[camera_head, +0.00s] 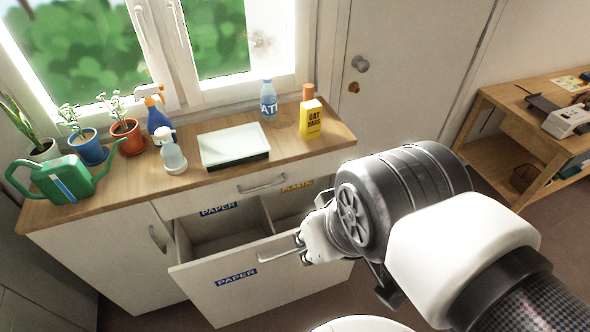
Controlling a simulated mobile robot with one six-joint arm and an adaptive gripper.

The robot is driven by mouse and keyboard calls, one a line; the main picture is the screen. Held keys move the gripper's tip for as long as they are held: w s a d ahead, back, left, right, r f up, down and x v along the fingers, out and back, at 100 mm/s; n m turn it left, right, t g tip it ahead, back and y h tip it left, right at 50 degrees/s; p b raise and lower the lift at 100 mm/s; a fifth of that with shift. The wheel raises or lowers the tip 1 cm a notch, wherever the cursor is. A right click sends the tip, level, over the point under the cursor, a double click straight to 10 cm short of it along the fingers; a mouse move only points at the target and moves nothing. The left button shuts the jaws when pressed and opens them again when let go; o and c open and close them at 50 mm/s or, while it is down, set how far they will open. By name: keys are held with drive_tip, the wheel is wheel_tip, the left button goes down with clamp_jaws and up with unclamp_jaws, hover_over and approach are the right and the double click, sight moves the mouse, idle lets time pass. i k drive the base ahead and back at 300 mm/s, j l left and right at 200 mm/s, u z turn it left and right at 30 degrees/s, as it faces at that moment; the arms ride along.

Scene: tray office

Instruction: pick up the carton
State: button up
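The carton is a yellow box (310,119) marked OAT BARS, standing upright at the right end of the wooden counter top. An orange-brown cap or bottle top (308,92) shows just behind it. My gripper (303,246) is in front of and below the counter, at the right end of the open drawer's handle (279,252). It is well below the carton and apart from it. My gripper's fingers are small and partly hidden, so I cannot tell whether they are open or shut, or touch the handle.
The open drawer (245,285) has compartments labelled PAPER and PLASTIC. On the counter (215,184) are a water bottle (268,99), a white tray-like box (233,146), spray and pump bottles, potted plants and a green watering can (62,180). A wooden desk (510,115) stands at right.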

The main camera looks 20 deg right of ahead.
sight(311, 112)
drive_tip(key=i+l+z, duration=0.2)
drive_tip(key=i+l, duration=0.3)
drive_tip(key=i+l+z, duration=0.2)
drive_tip(key=i+l, duration=0.15)
drive_tip(key=i, duration=0.15)
